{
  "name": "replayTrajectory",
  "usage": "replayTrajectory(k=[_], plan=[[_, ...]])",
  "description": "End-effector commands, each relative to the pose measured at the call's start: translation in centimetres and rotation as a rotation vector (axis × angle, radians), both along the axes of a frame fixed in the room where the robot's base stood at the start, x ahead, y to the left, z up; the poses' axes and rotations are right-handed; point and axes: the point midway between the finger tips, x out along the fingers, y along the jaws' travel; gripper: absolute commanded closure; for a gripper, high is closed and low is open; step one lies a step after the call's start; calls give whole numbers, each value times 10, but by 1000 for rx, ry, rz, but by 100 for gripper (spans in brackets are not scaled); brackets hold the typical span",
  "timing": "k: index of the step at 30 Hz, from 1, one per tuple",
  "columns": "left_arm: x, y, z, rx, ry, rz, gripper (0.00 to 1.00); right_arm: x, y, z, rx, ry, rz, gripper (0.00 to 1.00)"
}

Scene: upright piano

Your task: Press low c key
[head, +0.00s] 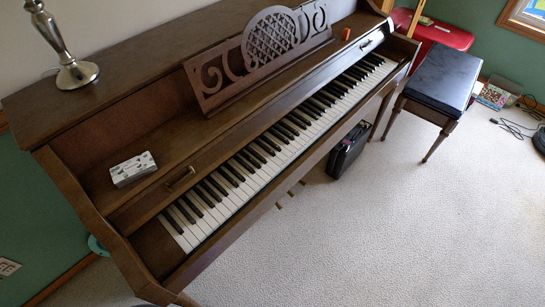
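A brown upright piano (75,200) stands on the left side of the head view, running from the lower left to the upper right. Its keyboard (262,158) is uncovered, with white and black keys in a long row. The low end of the keyboard (183,238) is nearest to me, at the lower left. The keys carry no readable labels, and I cannot single out the low c key by any mark. All keys look level at this size. Neither of my grippers is in view.
A music stand (268,45), a small patterned box (133,169) and a metal lamp base (76,73) are on the piano. A dark bench (442,78) stands at the upper right. A black case (348,150) is under the keyboard. The carpet (400,230) in front is clear.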

Motion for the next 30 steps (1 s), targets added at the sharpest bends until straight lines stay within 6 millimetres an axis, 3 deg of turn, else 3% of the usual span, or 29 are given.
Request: replayTrajectory(k=[1, 4, 30], plan=[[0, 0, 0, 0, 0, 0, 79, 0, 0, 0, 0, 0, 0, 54], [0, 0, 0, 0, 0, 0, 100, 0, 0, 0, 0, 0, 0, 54], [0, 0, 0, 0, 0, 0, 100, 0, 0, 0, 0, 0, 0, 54]])
